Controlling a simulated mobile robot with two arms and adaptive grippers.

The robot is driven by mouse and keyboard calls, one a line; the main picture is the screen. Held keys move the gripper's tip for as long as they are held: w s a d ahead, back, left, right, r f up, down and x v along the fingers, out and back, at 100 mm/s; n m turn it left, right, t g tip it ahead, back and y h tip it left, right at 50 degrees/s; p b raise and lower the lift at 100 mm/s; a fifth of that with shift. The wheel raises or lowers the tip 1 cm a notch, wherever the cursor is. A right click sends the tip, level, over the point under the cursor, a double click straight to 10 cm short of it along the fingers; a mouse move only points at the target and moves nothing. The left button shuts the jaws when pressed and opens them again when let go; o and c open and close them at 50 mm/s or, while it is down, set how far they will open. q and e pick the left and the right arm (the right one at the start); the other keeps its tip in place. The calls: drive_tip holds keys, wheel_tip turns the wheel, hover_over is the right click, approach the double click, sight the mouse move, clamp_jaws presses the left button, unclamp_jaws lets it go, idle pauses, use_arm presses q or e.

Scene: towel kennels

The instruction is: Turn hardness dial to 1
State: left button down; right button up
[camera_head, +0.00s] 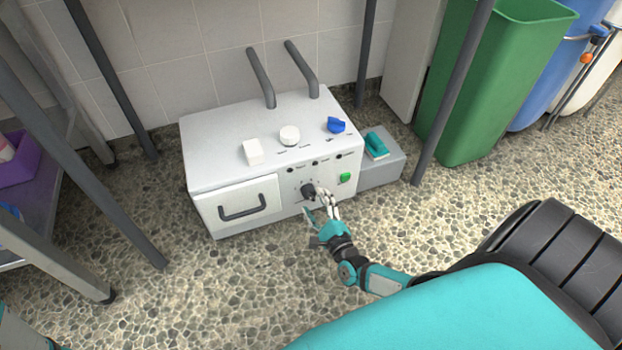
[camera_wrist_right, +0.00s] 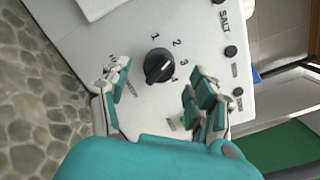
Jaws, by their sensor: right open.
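The hardness dial is a round black knob (camera_head: 307,190) on the front panel of a white machine (camera_head: 225,170). In the right wrist view the black dial (camera_wrist_right: 159,66) has the numbers 1, 2, 3 and 4 printed around its upper and right side. Its exact pointer setting is too small to tell. My right gripper (camera_head: 322,209) is at the front panel, close to the dial. In the wrist view its open fingers (camera_wrist_right: 158,82) stand on either side of the dial, with visible gaps.
A green button (camera_head: 345,178) is right of the dial, and a drawer with a dark handle (camera_head: 243,207) is left. A blue knob (camera_head: 336,125) sits on top. A grey box (camera_head: 379,163) and green bin (camera_head: 490,80) stand right. Metal posts stand around; the stone floor in front is clear.

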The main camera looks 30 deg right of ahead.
sight(313, 199)
drive_tip(key=shift+w+d+b, duration=0.15)
drive_tip(key=shift+w+b, duration=0.05)
drive_tip(key=shift+w, duration=0.6)
drive_tip(key=shift+w+d+b, duration=0.1)
drive_tip(key=shift+w+b, duration=0.1)
drive_tip(key=shift+w, duration=0.6)
drive_tip(key=c, duration=1.1)
